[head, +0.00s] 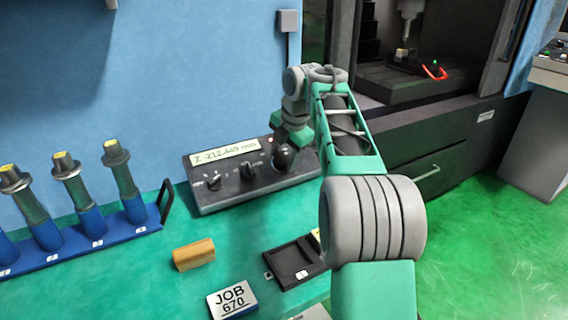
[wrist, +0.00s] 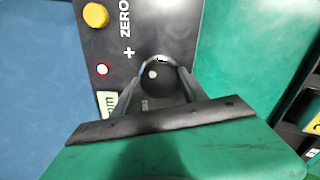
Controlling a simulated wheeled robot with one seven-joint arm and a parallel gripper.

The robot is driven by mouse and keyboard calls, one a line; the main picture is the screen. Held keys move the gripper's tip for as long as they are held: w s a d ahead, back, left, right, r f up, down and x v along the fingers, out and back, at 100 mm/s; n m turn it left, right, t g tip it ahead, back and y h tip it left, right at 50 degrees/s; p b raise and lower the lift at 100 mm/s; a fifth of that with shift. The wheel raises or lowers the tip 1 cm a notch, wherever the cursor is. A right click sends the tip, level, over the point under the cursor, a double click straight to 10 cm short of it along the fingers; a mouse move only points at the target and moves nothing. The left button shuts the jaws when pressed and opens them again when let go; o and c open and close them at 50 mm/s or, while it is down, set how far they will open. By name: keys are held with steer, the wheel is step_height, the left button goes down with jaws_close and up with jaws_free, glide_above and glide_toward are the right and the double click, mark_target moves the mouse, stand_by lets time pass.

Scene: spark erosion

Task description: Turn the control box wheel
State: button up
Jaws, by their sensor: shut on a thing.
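The grey control box (head: 217,195) stands on the green bench against the blue wall, with a lit readout (head: 225,152) showing a Z value and black knobs along its front. Its dark round wheel (head: 284,158) is at the right end, partly hidden behind my arm. In the wrist view the wheel (wrist: 158,77) is a black ball-like knob with a pale rim at its top. My gripper (wrist: 160,84) has one finger on each side of it and is shut on it. In the head view my gripper (head: 290,140) is at the wheel, its fingers hard to make out.
A blue rack (head: 100,245) with several tool holders stands at the left. A tan block (head: 194,254), a JOB 670 plate (head: 232,299) and a black tray (head: 297,262) lie in front of the box. A yellow button (wrist: 96,15) is near the wheel.

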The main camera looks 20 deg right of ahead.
steer(key=shift+n+b, duration=0.4)
steer(key=shift+n, duration=0.2)
steer(key=o, duration=1.4)
steer(key=shift+c, duration=0.2)
steer(key=shift+r, duration=0.1)
steer(key=p+v, duration=0.3)
steer(key=v, duration=0.4)
steer(key=shift+r+p, duration=0.25)
steer(key=shift+p, duration=0.15)
steer(key=shift+s+d, duration=0.1)
